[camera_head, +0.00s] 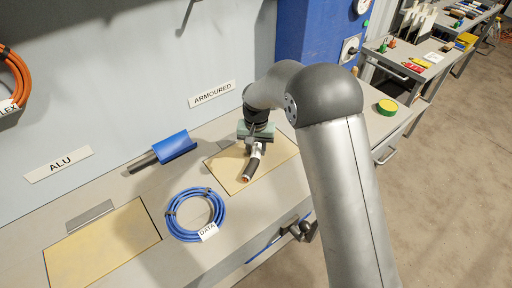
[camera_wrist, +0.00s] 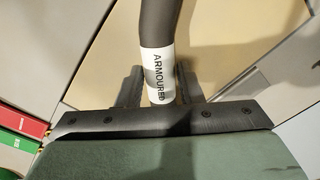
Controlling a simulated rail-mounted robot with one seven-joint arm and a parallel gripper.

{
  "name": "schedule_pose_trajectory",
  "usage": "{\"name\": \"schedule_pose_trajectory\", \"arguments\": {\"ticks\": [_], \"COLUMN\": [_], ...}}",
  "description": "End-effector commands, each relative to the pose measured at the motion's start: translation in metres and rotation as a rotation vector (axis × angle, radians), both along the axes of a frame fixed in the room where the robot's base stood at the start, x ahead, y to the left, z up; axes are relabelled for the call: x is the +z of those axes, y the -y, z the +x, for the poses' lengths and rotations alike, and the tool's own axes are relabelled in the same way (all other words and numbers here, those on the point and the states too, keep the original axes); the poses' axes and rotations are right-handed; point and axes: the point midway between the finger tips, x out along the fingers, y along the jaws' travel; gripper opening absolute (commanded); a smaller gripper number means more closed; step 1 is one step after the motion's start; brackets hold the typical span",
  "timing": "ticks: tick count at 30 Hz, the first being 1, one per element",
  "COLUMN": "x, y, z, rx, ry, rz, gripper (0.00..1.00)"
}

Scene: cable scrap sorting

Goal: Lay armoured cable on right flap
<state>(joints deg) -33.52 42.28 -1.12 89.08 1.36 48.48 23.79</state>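The armoured cable (camera_head: 253,168) is a short, thick dark piece with a white label and an orange-brown end. It is over the right flap (camera_head: 226,171), a tan panel set in the bench below the ARMOURED sign. I cannot tell whether it touches the flap. My gripper (camera_head: 255,141) is above the flap, its fingers mostly hidden in the head view. In the wrist view, its fingers close against both sides of the cable (camera_wrist: 158,25) at its ARMOURED label. The cable's near end is hidden by my gripper's body.
A blue DATA cable coil (camera_head: 173,222) lies left of the right flap. Another tan flap (camera_head: 100,245) is at the far left, below the ALU sign (camera_head: 58,164). A blue roll-like object (camera_head: 176,144) lies near the wall.

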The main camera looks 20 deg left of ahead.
Motion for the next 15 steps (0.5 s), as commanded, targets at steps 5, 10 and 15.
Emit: {"name": "schedule_pose_trajectory", "arguments": {"ticks": [5, 10, 15], "x": [0.000, 0.001, 0.015], "y": [0.000, 0.000, -0.001], "z": [0.000, 0.000, 0.001], "rx": [0.000, 0.000, 0.000], "ry": [0.000, 0.000, 0.002], "rz": [0.000, 0.000, 0.001], "gripper": [0.52, 0.52, 0.52]}}
